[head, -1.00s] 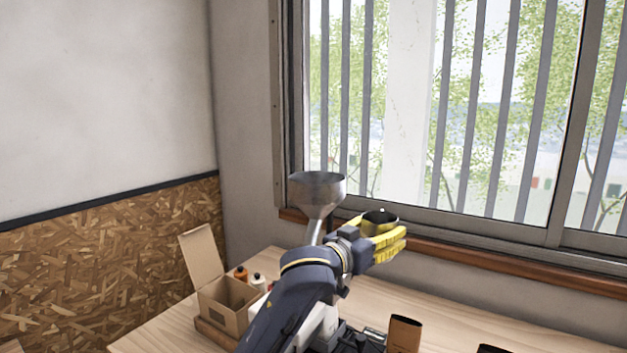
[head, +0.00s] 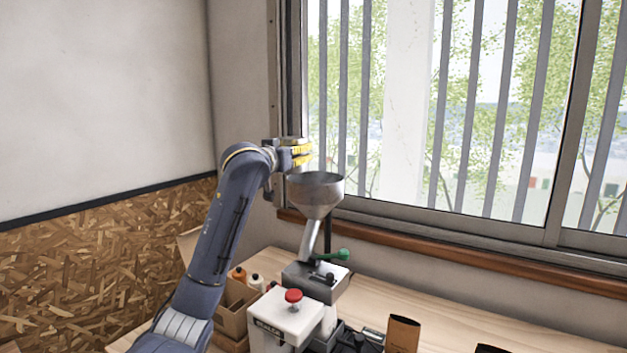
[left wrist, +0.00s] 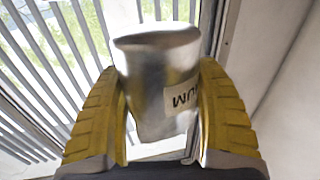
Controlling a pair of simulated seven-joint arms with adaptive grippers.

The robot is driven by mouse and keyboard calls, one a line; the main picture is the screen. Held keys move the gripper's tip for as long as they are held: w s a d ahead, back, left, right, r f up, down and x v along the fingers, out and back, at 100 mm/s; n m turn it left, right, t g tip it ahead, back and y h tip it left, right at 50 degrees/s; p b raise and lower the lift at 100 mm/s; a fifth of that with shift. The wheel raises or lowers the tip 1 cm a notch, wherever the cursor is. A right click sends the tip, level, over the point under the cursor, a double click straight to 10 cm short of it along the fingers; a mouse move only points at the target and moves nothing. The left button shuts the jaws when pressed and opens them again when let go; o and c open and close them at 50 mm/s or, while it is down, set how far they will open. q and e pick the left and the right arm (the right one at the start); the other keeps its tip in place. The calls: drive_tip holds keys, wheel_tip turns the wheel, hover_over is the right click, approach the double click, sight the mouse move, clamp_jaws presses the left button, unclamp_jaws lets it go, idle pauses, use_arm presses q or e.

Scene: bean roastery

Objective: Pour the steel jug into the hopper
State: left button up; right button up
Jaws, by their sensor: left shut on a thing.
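The steel hopper (head: 316,193) is a grey funnel on top of the grinder (head: 287,318), in front of the window. My left gripper (head: 303,151) has yellow fingers and is just above and to the left of the hopper's rim in the head view. In the left wrist view the steel jug (left wrist: 157,85) sits between the two yellow fingers, which are shut on its sides. Part of a label with dark letters shows on it. I cannot make out the jug clearly in the head view, nor what is inside it. My right gripper is not in view.
A brown bag (head: 403,334) is at the right. The barred window is close behind.

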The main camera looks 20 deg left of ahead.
use_arm(q)
drive_tip(key=w+a+f+n+y, duration=0.1)
drive_tip(key=w+a+f+y, duration=0.1)
drive_tip(key=w+a+f, duration=0.3)
drive_tip(key=shift+w+a+y, duration=0.3)
drive_tip(key=shift+w+a, duration=0.7)
drive_tip(key=shift+a, duration=0.95)
